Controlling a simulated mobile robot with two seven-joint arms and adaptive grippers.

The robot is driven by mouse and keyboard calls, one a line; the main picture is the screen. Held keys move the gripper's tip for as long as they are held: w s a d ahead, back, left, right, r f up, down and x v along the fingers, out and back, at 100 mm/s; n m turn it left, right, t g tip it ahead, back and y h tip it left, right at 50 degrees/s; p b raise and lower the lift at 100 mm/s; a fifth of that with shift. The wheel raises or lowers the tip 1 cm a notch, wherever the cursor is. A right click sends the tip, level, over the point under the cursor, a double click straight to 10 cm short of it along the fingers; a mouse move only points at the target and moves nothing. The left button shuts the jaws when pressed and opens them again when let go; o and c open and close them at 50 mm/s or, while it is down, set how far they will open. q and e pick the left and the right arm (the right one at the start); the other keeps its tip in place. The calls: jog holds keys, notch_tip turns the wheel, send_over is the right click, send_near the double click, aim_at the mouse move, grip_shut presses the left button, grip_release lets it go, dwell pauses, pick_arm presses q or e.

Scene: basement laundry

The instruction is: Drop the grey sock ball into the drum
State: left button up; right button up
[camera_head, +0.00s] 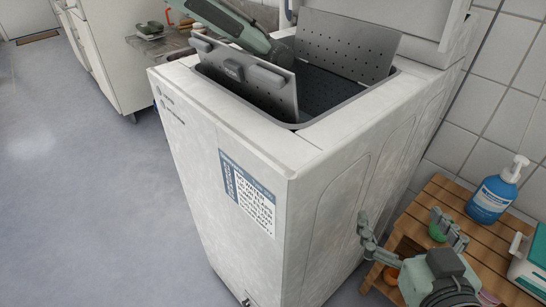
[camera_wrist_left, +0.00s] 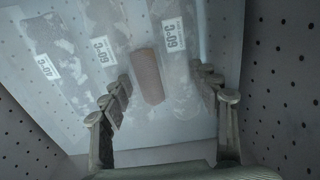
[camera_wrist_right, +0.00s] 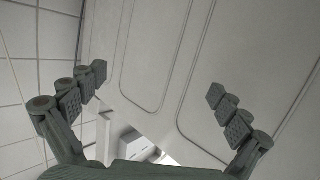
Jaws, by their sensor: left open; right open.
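The white top-loading washer (camera_head: 330,195) stands in the middle of the head view with its lid up. Its grey drum (camera_head: 322,92) is open, with perforated metal flaps standing at the front (camera_head: 262,92) and the back (camera_head: 350,48). My left arm reaches in over the drum, and the front flap hides its gripper there. In the left wrist view my left gripper (camera_wrist_left: 165,84) is open and empty between perforated walls. I cannot make out the grey sock ball in any view. My right gripper (camera_head: 402,222) is open and empty beside the washer's right side.
A slatted wooden table (camera_head: 470,190) at the right holds a blue pump bottle (camera_head: 492,195) and a white-and-teal container (camera_head: 530,262). Labelled grey panels and a brown bar (camera_wrist_left: 147,76) show beyond my left fingers.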

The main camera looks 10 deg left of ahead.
pick_arm(q)
jog(key=shift+r+b, duration=0.45)
notch_tip(320, 180, up, 7)
jog(key=shift+r+p, duration=0.1)
jog(key=shift+p, duration=0.7)
jog(key=shift+r, duration=0.25)
pick_arm(e)
jog(key=shift+g+h, duration=0.6)
jog(key=shift+g, duration=0.2)
jog(key=d+f, duration=0.2)
jog(key=f, duration=0.1)
jog(key=shift+s+d+f, duration=0.1)
jog(key=shift+s+f, duration=0.05)
jog(key=shift+s, duration=0.25)
